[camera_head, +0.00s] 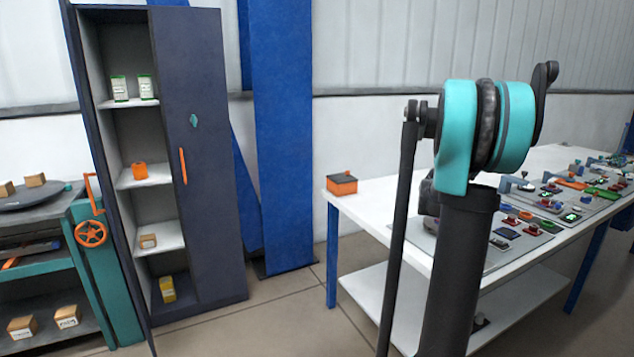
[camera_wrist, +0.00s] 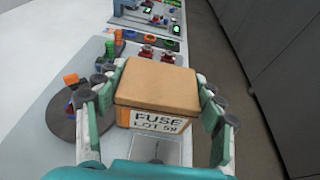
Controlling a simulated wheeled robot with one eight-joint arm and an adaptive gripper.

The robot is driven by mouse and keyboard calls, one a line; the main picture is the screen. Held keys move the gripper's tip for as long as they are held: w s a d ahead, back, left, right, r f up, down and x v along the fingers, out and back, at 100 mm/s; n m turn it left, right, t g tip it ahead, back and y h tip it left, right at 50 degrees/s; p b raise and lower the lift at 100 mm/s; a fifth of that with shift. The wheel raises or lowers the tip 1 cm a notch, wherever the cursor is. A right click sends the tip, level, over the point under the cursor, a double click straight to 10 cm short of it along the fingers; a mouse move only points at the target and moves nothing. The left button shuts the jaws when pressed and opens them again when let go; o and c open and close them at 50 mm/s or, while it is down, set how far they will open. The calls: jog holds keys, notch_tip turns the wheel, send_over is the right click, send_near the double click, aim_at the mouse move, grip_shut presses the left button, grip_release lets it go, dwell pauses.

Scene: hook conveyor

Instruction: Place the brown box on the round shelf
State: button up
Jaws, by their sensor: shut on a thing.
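My gripper (camera_wrist: 157,82) is shut on a brown box (camera_wrist: 158,90) with a white label reading "FUSE" and "LOT 59" on its near side. The fingers press on the box's left and right sides, above the white table in the wrist view. The gripper and held box do not show in the head view. A dark round platform (camera_head: 48,198), which looks like the round shelf, stands at the far left in the head view. Two small brown boxes (camera_head: 36,180) rest on it.
A tall dark cabinet (camera_head: 190,240) with an open front holds small items. Two boxes (camera_head: 67,317) lie on the teal rack's lower level. The white table (camera_head: 370,205) at right bears an orange box (camera_head: 342,184) and several parts. A grey disc (camera_wrist: 68,128) lies left of my gripper.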

jog(key=w+a+f+n+t+y, duration=0.2)
jog(key=w+a+f, duration=0.15)
jog(key=a, duration=0.65)
jog(key=w+a+f+n+t+y, duration=0.1)
jog(key=w+a+f+n+t, duration=0.15)
jog(key=a+f, duration=0.45)
jog(key=s+a+f+n+t+y, duration=0.1)
jog(key=a+f+n+y, duration=0.1)
jog(key=a, duration=1)
jog(key=a+f+n+t+y, duration=0.2)
jog(key=a+f+n+y, duration=0.1)
jog(key=a, duration=0.9)
jog(key=shift+s+a+f+y, duration=0.15)
jog(key=shift+s+y, duration=0.2)
jog(key=shift+y, duration=0.15)
